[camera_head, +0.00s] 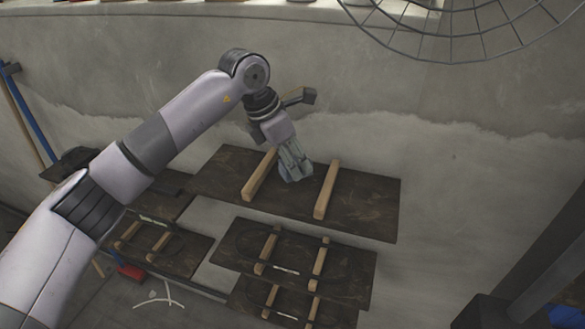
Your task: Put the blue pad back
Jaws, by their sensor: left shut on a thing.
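My left arm comes in from the left, and its gripper (296,172) points down over the top dark wooden board (365,205). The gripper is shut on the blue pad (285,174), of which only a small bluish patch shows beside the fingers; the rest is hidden. The gripper is between two light wooden strips, the left strip (259,175) and the right strip (326,190). I cannot tell whether the pad touches the board. My right gripper is not in view.
Lower dark boards with paired strips stand below, one in the middle (345,262) and one at the left (185,262). A concrete wall (450,150) is close behind. A wire guard (470,30) hangs at the upper right. A dark post (550,250) stands at the right.

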